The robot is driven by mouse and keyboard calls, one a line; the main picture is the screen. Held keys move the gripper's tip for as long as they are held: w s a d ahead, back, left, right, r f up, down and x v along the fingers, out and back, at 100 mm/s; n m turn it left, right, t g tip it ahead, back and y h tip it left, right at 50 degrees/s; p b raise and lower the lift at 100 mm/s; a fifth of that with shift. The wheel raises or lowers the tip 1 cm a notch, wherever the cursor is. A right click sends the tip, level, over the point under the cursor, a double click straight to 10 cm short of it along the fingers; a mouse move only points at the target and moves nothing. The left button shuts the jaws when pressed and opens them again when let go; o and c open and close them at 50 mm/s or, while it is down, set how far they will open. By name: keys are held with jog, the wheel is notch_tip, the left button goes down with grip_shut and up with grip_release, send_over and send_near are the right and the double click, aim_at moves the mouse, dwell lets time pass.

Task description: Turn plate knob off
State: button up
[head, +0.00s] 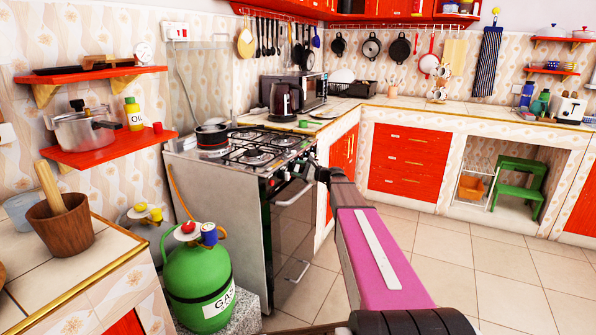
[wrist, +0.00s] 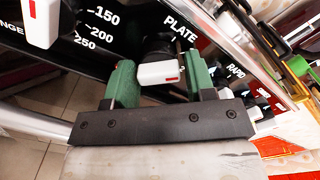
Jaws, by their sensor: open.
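The plate knob (wrist: 160,73) is a white block with a red mark, on a black base, under the word "PLATE" on the dark stove panel in the wrist view. My gripper (wrist: 155,62) is open, with one green finger on each side of the knob. I cannot tell whether either finger touches it. In the head view the stove (head: 220,195) stands left of centre, and my pink arm reaches to its front. The knob cannot be made out there.
Another white knob (wrist: 41,22) sits left on the panel, by a temperature scale. A green gas bottle (head: 197,280) stands at the stove's near side. A pot (head: 211,137) is on the hob. Tiled floor (head: 490,280) is clear to the right.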

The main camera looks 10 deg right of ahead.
jog(key=shift+a, duration=0.1)
jog(key=c, duration=0.7)
jog(key=shift+o, duration=0.2)
jog(key=shift+n, duration=0.4)
jog(key=n, duration=0.3)
jog(key=shift+n, duration=0.3)
jog(key=shift+r+n, duration=0.1)
jog(key=shift+n, duration=2.1)
jog(key=o, duration=0.7)
jog(key=shift+c, duration=0.2)
